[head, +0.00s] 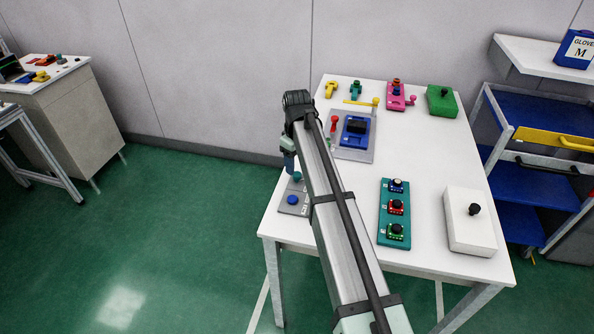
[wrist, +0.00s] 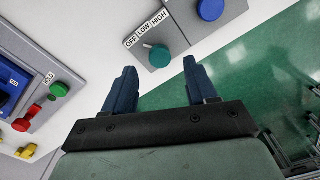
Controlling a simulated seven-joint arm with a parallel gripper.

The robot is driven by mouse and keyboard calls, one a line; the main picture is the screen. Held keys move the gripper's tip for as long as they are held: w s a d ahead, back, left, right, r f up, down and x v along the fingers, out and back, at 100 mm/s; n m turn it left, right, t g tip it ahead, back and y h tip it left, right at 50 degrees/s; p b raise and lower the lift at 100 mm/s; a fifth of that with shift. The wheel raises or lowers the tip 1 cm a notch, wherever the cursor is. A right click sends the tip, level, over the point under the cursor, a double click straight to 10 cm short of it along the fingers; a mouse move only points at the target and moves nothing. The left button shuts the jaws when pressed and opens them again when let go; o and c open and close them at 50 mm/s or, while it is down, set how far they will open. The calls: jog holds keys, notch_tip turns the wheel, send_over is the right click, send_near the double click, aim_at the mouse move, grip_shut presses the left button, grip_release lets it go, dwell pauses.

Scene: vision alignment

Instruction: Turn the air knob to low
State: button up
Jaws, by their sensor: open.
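The air knob (wrist: 160,57) is a round teal knob on a grey plate (wrist: 185,28) in the wrist view. Labels OFF, LOW and HIGH run along the plate's edge, and the knob's white pointer mark seems to point toward OFF. In the head view the knob (head: 296,176) is small, just below the fingers. My gripper (wrist: 160,64) is open, its two blue fingers apart, with the knob showing between and beyond the tips. I see no contact. In the head view my gripper (head: 289,163) hangs near the table's left edge.
A blue button (wrist: 210,9) shares the plate with the knob. A grey panel (head: 367,151) with a blue device, red lever and yellow handle stands beyond my arm. A teal board (head: 384,238) with several small knobs and a white box (head: 458,235) lie right.

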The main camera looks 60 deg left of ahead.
aim_at(297, 174)
jog(key=shift+f, duration=1.95)
jog(key=shift+c, duration=0.5)
jog(key=c, duration=1)
jog(key=shift+o, duration=0.2)
jog(key=shift+m, duration=3.4)
